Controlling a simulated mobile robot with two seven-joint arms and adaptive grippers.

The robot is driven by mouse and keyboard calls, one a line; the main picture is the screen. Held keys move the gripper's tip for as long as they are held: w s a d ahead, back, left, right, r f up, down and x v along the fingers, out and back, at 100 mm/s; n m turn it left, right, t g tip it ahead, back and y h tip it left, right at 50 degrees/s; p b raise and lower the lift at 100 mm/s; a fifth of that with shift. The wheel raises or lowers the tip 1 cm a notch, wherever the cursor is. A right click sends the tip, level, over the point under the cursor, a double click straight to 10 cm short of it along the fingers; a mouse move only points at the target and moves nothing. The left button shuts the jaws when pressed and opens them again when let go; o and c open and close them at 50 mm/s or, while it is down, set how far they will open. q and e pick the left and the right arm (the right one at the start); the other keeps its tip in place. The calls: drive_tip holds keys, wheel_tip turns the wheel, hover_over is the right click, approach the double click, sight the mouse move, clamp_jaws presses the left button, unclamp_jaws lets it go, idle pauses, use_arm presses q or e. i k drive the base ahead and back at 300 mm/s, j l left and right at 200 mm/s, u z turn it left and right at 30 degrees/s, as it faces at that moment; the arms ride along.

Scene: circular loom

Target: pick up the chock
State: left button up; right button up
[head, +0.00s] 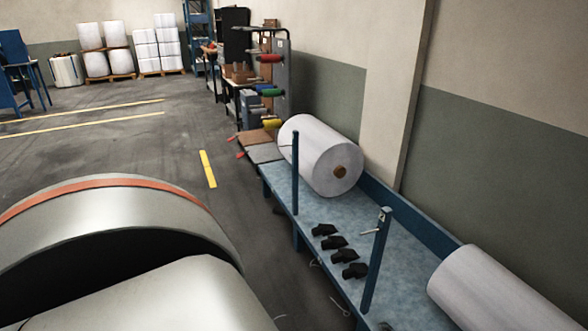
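Several small black blocks, which look like the chocks, lie in a row on the blue bench (400,262). The farthest chock (324,230) is near the foot of the left blue post. The nearest chock (356,271) is close to the right blue post (377,258). I cannot tell which one is meant. Neither of my grippers is in view. Nothing is seen touching the chocks.
A large white roll (320,155) lies on the bench behind the chocks, and another white roll (490,290) lies nearer at the right. Blue posts stand along the bench's front edge. Large grey rounded parts, apparently mine, fill the lower left. Open floor (110,150) lies beyond.

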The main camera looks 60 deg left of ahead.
sight(358, 271)
drive_tip(key=u, duration=1.55)
